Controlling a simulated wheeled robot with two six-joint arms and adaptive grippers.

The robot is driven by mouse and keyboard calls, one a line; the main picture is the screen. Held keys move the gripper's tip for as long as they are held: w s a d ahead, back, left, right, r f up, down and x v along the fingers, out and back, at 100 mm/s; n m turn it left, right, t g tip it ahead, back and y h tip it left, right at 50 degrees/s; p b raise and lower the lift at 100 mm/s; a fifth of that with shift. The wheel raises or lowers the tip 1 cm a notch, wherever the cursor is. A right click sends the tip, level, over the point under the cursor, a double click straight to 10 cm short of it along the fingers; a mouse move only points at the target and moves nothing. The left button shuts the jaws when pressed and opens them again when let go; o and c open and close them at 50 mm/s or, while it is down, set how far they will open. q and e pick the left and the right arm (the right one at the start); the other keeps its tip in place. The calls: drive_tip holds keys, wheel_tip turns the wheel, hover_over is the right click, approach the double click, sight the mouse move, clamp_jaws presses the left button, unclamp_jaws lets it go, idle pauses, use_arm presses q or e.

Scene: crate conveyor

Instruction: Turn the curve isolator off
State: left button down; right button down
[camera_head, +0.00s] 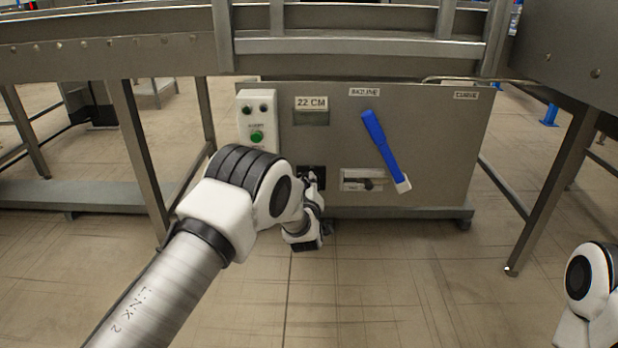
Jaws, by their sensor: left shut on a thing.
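The grey control cabinet (440,150) stands under the conveyor. A small label that seems to read CURVE (466,95) is at its top right. A long blue lever (380,140) with a white lower end is tilted on the cabinet front. Left of it is a pale plate with a dark handle (365,182). A black fitting (305,171) sits further left, partly hidden by my arm. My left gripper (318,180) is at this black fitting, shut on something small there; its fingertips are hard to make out. Only part of my right arm shows at lower right; its gripper is out of view.
A white button box (257,120) with green buttons and a 22 CM label (311,104) are on the cabinet's left part. Conveyor legs (140,160) stand left, others right (552,190). The floor before the cabinet is clear.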

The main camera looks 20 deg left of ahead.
use_arm(q)
drive_tip(key=n, duration=0.2)
drive_tip(key=n+p, duration=0.2)
drive_tip(key=n, duration=0.1)
drive_tip(key=shift+s+a+f+n, duration=0.1)
drive_tip(key=shift+a+f+n, duration=0.15)
drive_tip(key=shift+n, duration=0.05)
drive_tip(key=n, duration=0.2)
drive_tip(key=f+n+p, duration=0.1)
drive_tip(key=n, duration=0.2)
drive_tip(key=shift+a, duration=0.1)
drive_tip(key=shift+n, duration=0.3)
drive_tip(key=c, duration=1.1)
unclamp_jaws()
drive_tip(key=shift+o, duration=0.2)
drive_tip(key=shift+s, duration=0.1)
drive_tip(key=v, duration=1.2)
